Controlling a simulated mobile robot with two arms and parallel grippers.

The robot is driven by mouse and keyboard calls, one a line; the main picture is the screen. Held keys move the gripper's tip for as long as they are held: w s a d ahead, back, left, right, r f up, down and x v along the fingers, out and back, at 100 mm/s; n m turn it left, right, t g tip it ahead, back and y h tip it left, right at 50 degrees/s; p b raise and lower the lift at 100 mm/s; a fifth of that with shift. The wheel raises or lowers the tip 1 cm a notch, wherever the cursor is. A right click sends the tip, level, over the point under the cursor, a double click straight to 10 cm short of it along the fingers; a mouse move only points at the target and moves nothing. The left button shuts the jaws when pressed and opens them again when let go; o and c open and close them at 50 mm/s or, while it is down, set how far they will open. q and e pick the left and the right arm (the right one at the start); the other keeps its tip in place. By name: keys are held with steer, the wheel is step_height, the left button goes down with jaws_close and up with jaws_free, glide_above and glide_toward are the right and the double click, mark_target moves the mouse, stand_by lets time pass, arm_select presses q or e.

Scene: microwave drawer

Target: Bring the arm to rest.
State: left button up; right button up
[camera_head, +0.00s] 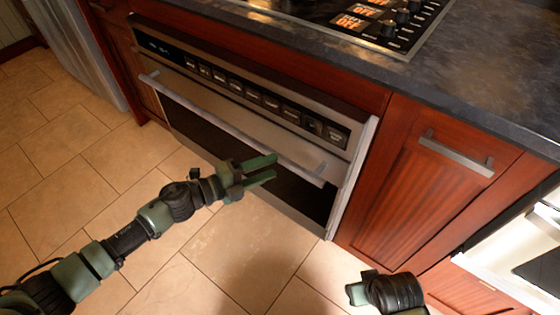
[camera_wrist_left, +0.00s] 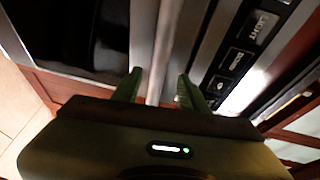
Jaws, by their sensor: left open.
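The microwave drawer (camera_head: 250,155) has a silver front with a dark window, a row of dark buttons and a long bar handle (camera_head: 210,118). My left gripper (camera_head: 268,170) is open, with green fingers reaching toward the right part of the handle. In the left wrist view, the fingers (camera_wrist_left: 158,88) are apart and the handle bar (camera_wrist_left: 168,45) runs up between them in the picture. No contact can be made out. My right gripper (camera_head: 357,292) shows only in part at the bottom, over the floor; its jaws are unclear.
A dark countertop (camera_head: 470,80) with a cooktop (camera_head: 375,22) lies above the drawer. A wooden cabinet (camera_head: 425,190) with a bar handle is to the right, beside a white appliance (camera_head: 525,240). The tiled floor (camera_head: 60,150) in front is clear.

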arm_select(q)
steer(key=shift+s+a+r, duration=0.1)
steer(key=shift+s+a, duration=0.2)
steer(key=shift+a, duration=0.2)
